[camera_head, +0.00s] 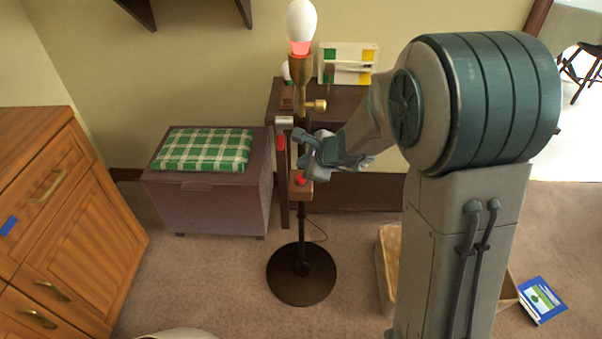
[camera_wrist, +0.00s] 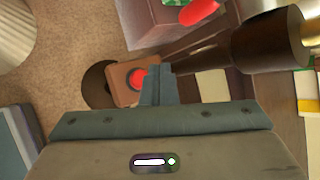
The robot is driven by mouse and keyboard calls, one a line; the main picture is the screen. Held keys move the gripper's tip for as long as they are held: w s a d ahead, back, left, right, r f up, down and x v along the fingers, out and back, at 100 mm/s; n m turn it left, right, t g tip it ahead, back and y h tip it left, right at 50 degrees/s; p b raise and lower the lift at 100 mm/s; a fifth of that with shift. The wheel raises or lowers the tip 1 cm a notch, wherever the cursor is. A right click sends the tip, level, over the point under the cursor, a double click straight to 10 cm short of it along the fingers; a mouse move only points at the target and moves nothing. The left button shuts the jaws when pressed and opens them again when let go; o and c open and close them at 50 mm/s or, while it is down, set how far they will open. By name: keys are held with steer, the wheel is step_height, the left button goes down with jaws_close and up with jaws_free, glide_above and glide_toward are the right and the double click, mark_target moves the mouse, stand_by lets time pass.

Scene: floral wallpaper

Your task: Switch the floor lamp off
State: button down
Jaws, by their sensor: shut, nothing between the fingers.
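The floor lamp has a round dark base (camera_head: 301,274), a dark pole and a bulb (camera_head: 301,22) in a brass socket. The bulb is white with a reddish lower part; I cannot tell whether it is lit. A wooden block (camera_head: 299,192) on the lower pole carries a red button (camera_head: 301,181). The button also shows in the wrist view (camera_wrist: 136,78), just left of the fingers. My gripper (camera_head: 308,162) is shut and empty, just above the block beside the pole. The fingers (camera_wrist: 160,72) partly cover the block; whether they touch it is unclear.
A dark side table (camera_head: 345,100) stands close behind the lamp. A purple chest (camera_head: 207,205) with a green checked cushion stands left of it, and a wooden cabinet (camera_head: 110,215) farther left. An open box (camera_head: 386,275) and a blue book (camera_head: 541,299) lie at right.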

steer(key=shift+r+p, duration=0.85)
steer(key=shift+r, duration=0.6)
steer(key=s+d+r+n+g+p, duration=0.35)
steer(key=s+r+n+p, duration=0.85)
steer(key=r, duration=0.6)
steer(key=s+d+r+n+h+p, duration=0.6)
steer(key=s+d+r+p, duration=0.2)
steer(key=s+d, duration=0.4)
steer(key=shift+s+d+r, duration=0.3)
steer(key=shift+s+r, duration=0.25)
steer(key=shift+s, duration=0.4)
